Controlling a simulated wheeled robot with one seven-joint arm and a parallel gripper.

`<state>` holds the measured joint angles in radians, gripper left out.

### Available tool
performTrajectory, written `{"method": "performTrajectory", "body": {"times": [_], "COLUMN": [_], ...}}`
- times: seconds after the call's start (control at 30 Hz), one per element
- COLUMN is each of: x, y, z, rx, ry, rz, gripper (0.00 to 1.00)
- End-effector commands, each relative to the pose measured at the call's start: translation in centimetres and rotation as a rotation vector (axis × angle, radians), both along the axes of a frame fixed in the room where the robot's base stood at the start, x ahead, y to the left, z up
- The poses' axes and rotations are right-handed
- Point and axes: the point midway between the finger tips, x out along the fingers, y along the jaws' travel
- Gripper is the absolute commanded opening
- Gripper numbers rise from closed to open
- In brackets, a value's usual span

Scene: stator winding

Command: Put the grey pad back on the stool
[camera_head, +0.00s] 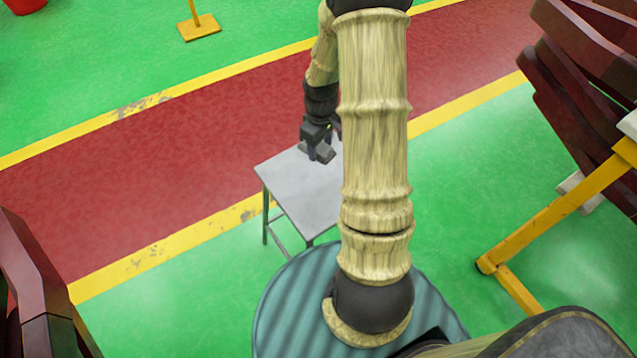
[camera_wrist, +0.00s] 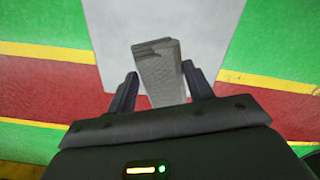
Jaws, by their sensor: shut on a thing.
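The stool (camera_head: 295,187) has a plain light grey square top on thin metal legs; my arm hides its right part. My gripper (camera_head: 320,140) is over the far part of the stool top, pointing down. It is shut on the grey pad (camera_head: 323,153), a small dark grey block. In the wrist view the pad (camera_wrist: 160,72) sits between the two black fingers (camera_wrist: 158,82), with the stool top (camera_wrist: 108,40) behind it. The pad's far end shows a stepped edge. I cannot tell whether the pad touches the stool top.
A round ribbed blue-green surface (camera_head: 285,295) is near, below my arm. Yellow frame bars (camera_head: 560,215) and dark red stacked parts (camera_head: 580,70) stand at right. More dark red parts (camera_head: 35,270) are at lower left. A yellow post base (camera_head: 199,27) stands far back.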

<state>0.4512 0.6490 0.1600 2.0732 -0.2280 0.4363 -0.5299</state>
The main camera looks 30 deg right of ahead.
Motion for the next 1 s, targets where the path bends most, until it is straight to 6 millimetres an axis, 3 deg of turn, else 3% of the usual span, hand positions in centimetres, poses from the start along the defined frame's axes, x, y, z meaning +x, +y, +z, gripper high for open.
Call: {"method": "performTrajectory", "body": {"times": [0.43, 0.8, 1.0], "x": [-0.2, -0.2, -0.1], "y": [-0.2, -0.1, -0.2], "z": [-0.4, -6.1, -6.5], "rx": [-0.002, -0.001, -0.002], "ry": [0.001, 0.004, -0.001], "rz": [0.013, 0.014, 0.013], "gripper": [0.3, 0.3, 0.3]}}
